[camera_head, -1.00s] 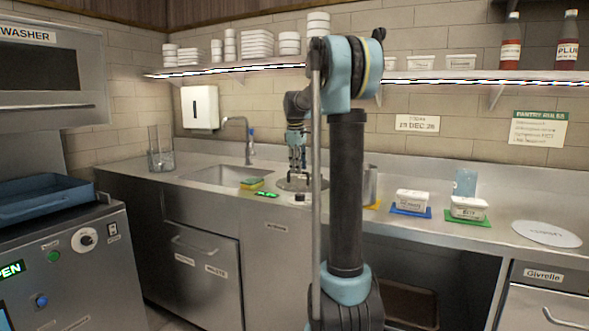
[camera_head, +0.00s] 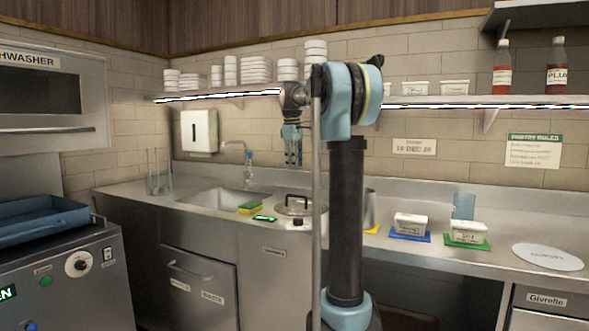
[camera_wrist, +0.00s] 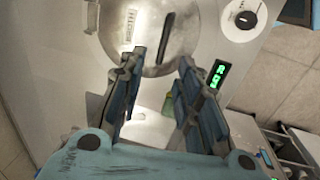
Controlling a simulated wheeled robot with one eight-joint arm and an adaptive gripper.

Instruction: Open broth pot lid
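The broth pot's round metal lid (camera_head: 290,211) lies on the counter to the right of the sink, with a dark bar handle (camera_head: 297,199) on top. My gripper (camera_head: 293,163) hangs above the lid, pointing down, clear of the handle and empty. In the wrist view the lid (camera_wrist: 184,50) is at the top centre, and its dark handle (camera_wrist: 167,38) shows beyond the fingertips. The two fingers of my gripper (camera_wrist: 162,62) are spread apart. My arm column covers part of the counter just right of the lid.
A green display (camera_head: 264,218) and a sponge (camera_head: 250,208) lie left of the lid, near the sink (camera_head: 215,197). A metal container (camera_head: 370,208) and white tubs (camera_head: 411,224) stand to the right. The shelf (camera_head: 230,95) runs above.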

